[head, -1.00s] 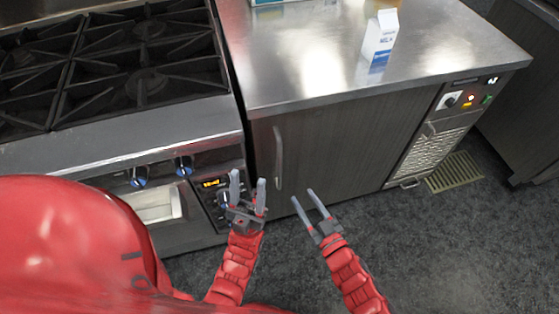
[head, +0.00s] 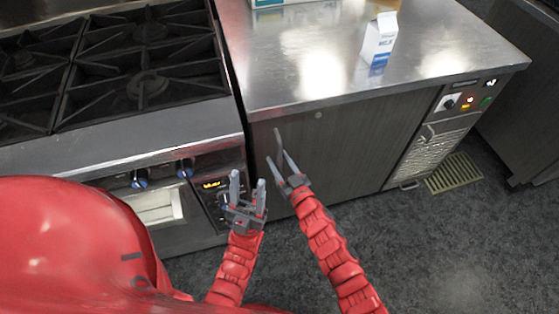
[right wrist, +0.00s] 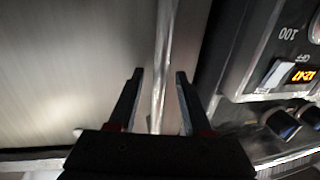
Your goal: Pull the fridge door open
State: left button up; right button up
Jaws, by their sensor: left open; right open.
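The fridge door (head: 350,145) is a dark grey panel under a steel counter in the head view, and it looks shut. Its vertical metal handle (head: 278,138) is near the door's left edge, its lower part hidden by my right gripper (head: 277,156). In the right wrist view, the handle (right wrist: 162,60) runs between the two open fingers of my right gripper (right wrist: 159,73), with a gap on each side. The door (right wrist: 80,60) fills the left of that view. My left gripper (head: 248,178) is open and empty, in front of the stove, left of my right gripper.
A stove with black grates (head: 145,85) stands left of the fridge. A milk carton (head: 379,40) stands on the steel counter (head: 300,65). A control panel (head: 466,99) and vent are at the fridge's right. The floor (head: 440,250) in front is clear.

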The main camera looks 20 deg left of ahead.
grip_shut()
dwell(1.4)
